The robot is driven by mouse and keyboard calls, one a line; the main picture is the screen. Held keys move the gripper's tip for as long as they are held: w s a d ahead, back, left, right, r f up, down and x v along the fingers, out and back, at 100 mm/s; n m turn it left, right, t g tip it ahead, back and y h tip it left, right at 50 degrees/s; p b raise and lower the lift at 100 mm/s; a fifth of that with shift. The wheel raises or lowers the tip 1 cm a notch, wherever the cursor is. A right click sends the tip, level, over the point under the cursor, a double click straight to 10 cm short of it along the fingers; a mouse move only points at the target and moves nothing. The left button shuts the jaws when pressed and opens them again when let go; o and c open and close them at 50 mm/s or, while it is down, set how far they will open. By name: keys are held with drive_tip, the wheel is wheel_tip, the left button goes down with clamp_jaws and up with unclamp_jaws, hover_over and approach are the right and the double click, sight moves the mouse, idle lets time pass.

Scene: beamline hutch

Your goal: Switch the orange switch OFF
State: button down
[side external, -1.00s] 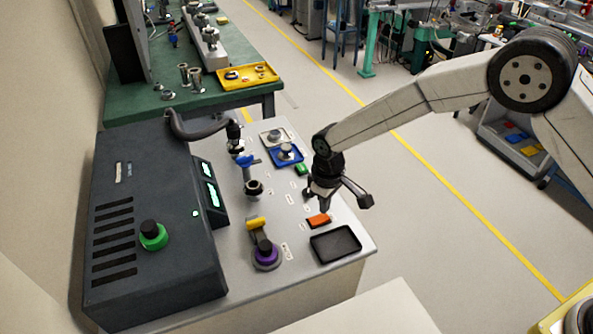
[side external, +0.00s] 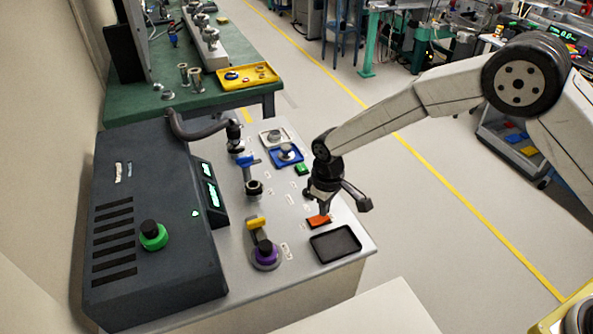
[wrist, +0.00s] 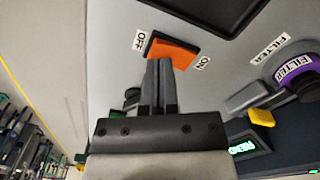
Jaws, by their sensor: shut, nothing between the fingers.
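The orange switch (side external: 317,222) is a rocker in a dark frame on the grey panel top, just behind the black tray. In the wrist view the orange switch (wrist: 176,50) has an OFF label (wrist: 140,39) at its left end and an ON label (wrist: 204,63) at its right end. My gripper (side external: 324,212) points down at the switch, fingers together and empty. In the wrist view the fingertips (wrist: 159,62) overlap the switch's near edge, between the labels. They look to be at or touching its surface; contact and the rocker's tilt are not clear.
A black tray (side external: 336,244) lies in front of the switch. A green button (side external: 302,169) and blue tray (side external: 285,155) are farther back. A dark console (side external: 150,240) fills the left side.

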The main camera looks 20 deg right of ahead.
drive_tip(key=shift+f, duration=0.5)
idle(0.4)
drive_tip(key=shift+r, duration=3.55)
drive_tip(key=shift+d, duration=0.1)
drive_tip(key=shift+s+d+r, duration=0.1)
drive_tip(key=shift+d+r, duration=0.05)
drive_tip(key=shift+d, duration=0.05)
drive_tip(key=s+d+r+m+t, duration=0.1)
drive_tip(key=s+d+r+m, duration=0.2)
drive_tip(key=s+d, duration=0.7)
drive_tip(key=s+d+r+m+t, duration=0.1)
drive_tip(key=s+d+r+m, duration=0.2)
drive_tip(key=s+d, duration=0.7)
drive_tip(key=shift+r+t, duration=0.15)
drive_tip(key=shift+t, duration=0.15)
